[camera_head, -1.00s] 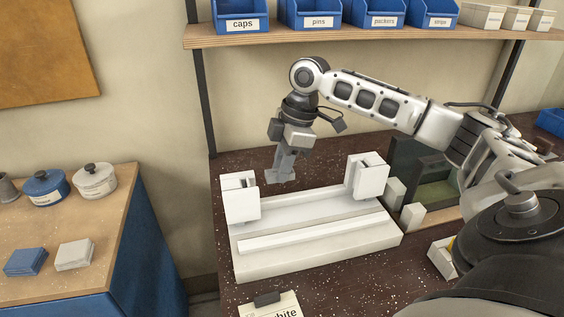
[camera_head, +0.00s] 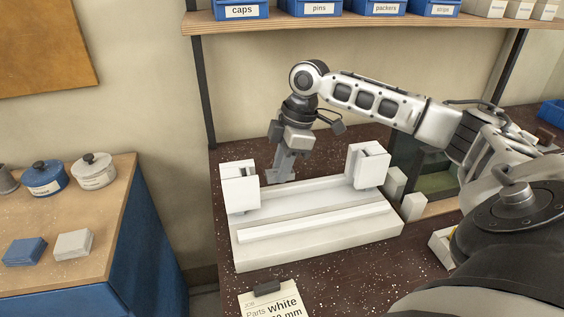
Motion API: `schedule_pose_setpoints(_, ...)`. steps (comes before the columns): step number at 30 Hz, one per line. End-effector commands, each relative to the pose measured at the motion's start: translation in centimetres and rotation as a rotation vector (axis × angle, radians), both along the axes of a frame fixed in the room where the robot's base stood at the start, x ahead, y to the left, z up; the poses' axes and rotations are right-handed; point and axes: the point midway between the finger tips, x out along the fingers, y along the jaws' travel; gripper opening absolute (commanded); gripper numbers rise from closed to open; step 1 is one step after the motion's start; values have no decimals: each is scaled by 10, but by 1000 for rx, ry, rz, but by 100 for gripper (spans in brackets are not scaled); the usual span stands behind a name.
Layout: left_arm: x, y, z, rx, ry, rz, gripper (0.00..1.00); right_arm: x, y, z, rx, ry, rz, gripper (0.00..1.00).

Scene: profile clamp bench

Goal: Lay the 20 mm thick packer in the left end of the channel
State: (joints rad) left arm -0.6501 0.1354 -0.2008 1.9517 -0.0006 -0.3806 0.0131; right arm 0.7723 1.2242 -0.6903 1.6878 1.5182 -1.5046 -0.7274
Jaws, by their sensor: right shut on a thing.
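The white channel fixture (camera_head: 330,239) lies on the dark bench, with a long groove along it. A white clamp block stands at its left end (camera_head: 239,190) and another at its right end (camera_head: 367,168). My right gripper (camera_head: 281,174) points down at the back edge of the channel, just right of the left clamp block. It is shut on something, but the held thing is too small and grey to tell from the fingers. I cannot tell whether it touches the channel. My left gripper is not in view.
Small white blocks (camera_head: 413,207) stand right of the fixture, by a dark-framed tray (camera_head: 434,183). A card (camera_head: 272,302) reading "white" and "mm" lies in front. A shelf (camera_head: 360,21) with blue bins runs above. A side table (camera_head: 95,250) stands left.

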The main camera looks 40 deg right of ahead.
Motion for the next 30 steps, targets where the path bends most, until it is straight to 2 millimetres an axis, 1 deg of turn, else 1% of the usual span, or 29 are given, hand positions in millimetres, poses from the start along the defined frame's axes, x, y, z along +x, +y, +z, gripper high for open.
schedule_pose_setpoints(30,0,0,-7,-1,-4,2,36,0,0,-32,1,1,-1,3)
